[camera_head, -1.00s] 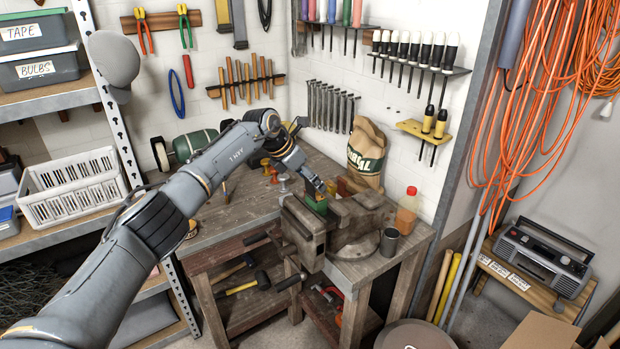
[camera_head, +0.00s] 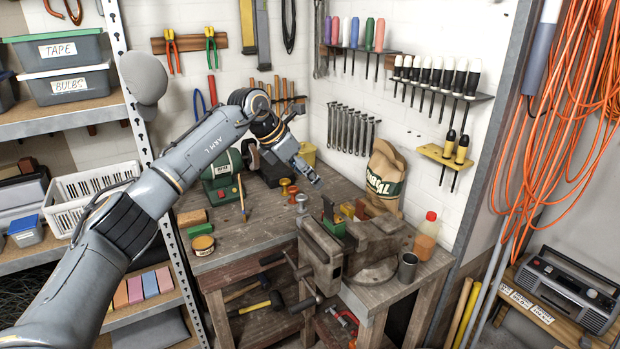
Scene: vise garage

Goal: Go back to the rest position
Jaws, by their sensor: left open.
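My left arm comes in from the left and reaches over the wooden workbench (camera_head: 250,235). My left gripper (camera_head: 314,181) is open and empty, in the air above the bench, left of the paper sack and behind the vise. The vise (camera_head: 325,255) is fixed at the bench's front right corner. A green object (camera_head: 334,226) sits at its jaws, apart from my gripper; I cannot tell whether it is clamped. My right gripper does not show.
A green bench grinder (camera_head: 221,172) stands behind my forearm. A paper sack (camera_head: 384,178), an orange bottle (camera_head: 426,238) and a grey cup (camera_head: 407,267) stand around the vise. A metal shelf (camera_head: 75,113) is at left. Tools hang on the wall.

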